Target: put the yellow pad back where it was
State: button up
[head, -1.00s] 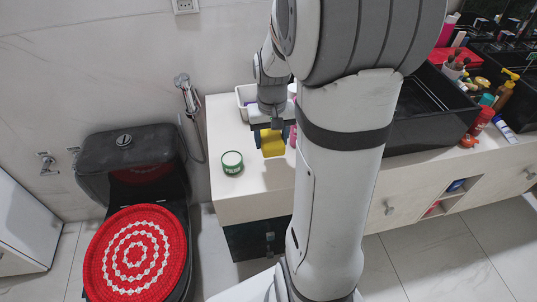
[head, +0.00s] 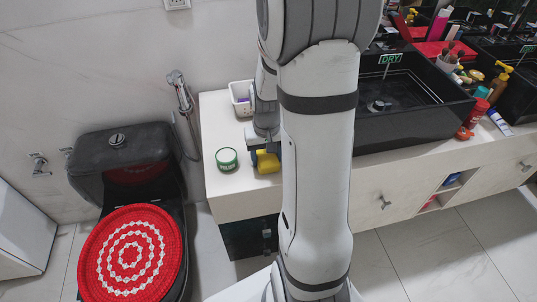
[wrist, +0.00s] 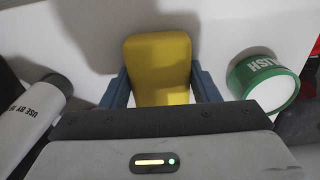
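The yellow pad (head: 267,162) is between the blue fingers of my gripper (head: 262,152), low over the left end of the pale counter (head: 222,186). In the wrist view the pad (wrist: 158,62) lies between the two fingertips (wrist: 160,88), which hold its sides. I cannot tell whether the pad touches the counter. A green-and-white round tin (head: 227,158) stands on the counter just left of the pad, apart from it. It shows in the wrist view (wrist: 264,82) at right. My arm hides part of the counter to the right of the pad.
A white basket (head: 241,98) stands behind my gripper. A pale bottle (wrist: 35,105) is at left in the wrist view. A black sink (head: 415,133) with a DRY sign (head: 391,58) is right of my arm. The counter's front left is clear.

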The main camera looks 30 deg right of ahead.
aim_at(267, 156)
jog(key=o, duration=0.4)
jog(key=shift+r, duration=0.1)
notch_tip(267, 156, up, 12)
jog(key=p, duration=0.2)
jog(key=s+a+r+n, duration=0.1)
jog(key=s+a, duration=0.3)
jog(key=s+a+r+n+t, duration=0.1)
jog(key=s+a, duration=0.2)
jog(key=s+a+r+n+t, duration=0.1)
jog(key=s+a+r, duration=0.1)
jog(key=s+a, duration=0.2)
jog(key=shift+s+a+r, duration=0.1)
jog(key=shift+s+a, duration=0.25)
jog(key=shift+t, duration=0.3)
jog(key=p+v, duration=0.2)
jog(key=w+p+v, duration=0.1)
jog(key=p+v, duration=0.3)
jog(key=v, duration=0.1)
jog(key=shift+w+r, duration=0.2)
